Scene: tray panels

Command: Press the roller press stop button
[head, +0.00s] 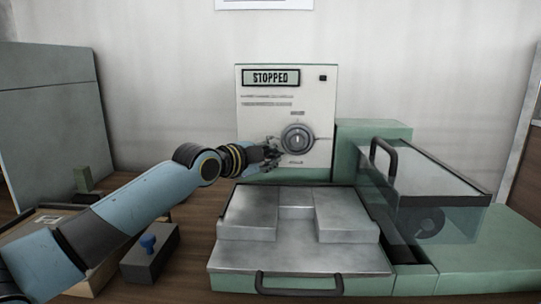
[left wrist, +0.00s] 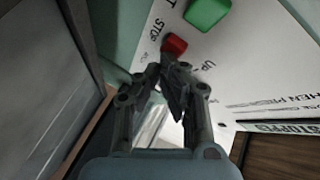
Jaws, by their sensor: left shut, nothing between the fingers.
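The white control panel (head: 285,85) stands upright at the back of the machine. Its display (head: 271,78) reads STOPPED. My left gripper (head: 273,153) is in front of the panel's lower part, left of the grey round knob (head: 298,140). In the left wrist view, the red button (left wrist: 175,44) has the word STOP beside it. The shut, empty fingertips (left wrist: 170,64) are close to the red button and overlap its edge; I cannot tell whether they touch it. A larger green button (left wrist: 207,13) is beyond it. In the head view the gripper hides both buttons. My right gripper is not in view.
A metal press bed (head: 300,258) with a front handle (head: 299,285) lies below the panel. A clear guard (head: 430,200) with a dark handle stands to the right. A small box with a blue knob (head: 148,243) is by my left arm.

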